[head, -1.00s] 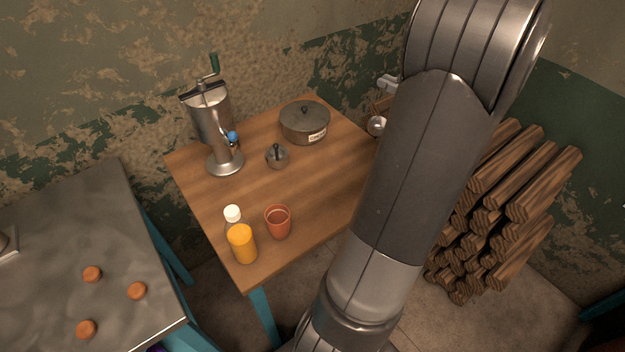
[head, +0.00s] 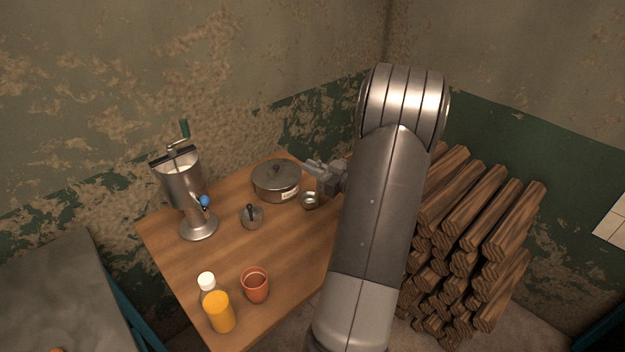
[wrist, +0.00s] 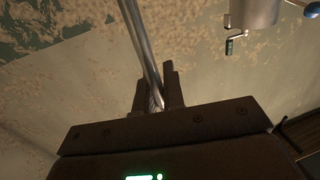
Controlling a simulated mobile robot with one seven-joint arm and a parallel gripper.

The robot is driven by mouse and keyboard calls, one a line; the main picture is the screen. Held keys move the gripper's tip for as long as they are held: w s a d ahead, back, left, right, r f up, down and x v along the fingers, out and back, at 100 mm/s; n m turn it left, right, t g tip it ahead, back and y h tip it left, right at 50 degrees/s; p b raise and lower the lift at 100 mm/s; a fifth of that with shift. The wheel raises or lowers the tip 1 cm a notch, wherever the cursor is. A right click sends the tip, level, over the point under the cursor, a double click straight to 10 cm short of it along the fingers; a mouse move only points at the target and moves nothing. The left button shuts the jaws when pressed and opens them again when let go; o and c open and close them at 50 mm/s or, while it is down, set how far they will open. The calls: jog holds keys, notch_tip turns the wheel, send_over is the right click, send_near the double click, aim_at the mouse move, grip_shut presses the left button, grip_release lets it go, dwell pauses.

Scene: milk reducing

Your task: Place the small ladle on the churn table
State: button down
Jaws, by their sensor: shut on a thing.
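My gripper (head: 318,169) is at the back right of the wooden churn table (head: 280,243), just right of the grey lidded pot (head: 277,182). It is shut on the small ladle, whose metal handle (wrist: 141,45) runs up between the fingers in the wrist view. The ladle's small round bowl (head: 310,200) hangs below my gripper, over the table's right part. I cannot tell whether the bowl touches the tabletop. The metal churn (head: 184,190) with a green crank handle stands at the table's left back; it also shows in the wrist view (wrist: 254,14).
A small lidded metal pot (head: 252,217) stands mid-table. An orange bottle (head: 218,312) and a reddish cup (head: 255,286) stand near the front. A firewood stack (head: 470,245) is to the right. A grey counter (head: 55,295) is at left. The table's middle is bare.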

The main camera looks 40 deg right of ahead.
jog(key=shift+f, duration=2)
jog(key=shift+f, duration=0.15)
jog(key=c, duration=1.5)
grip_release()
jog(key=shift+r, duration=0.2)
jog(key=s, duration=0.4)
jog(key=s+d, duration=0.1)
jog(key=s, duration=0.3)
jog(key=s+d, duration=0.1)
jog(key=s, duration=0.2)
jog(key=shift+s+d, duration=0.15)
jog(key=shift+s, duration=0.25)
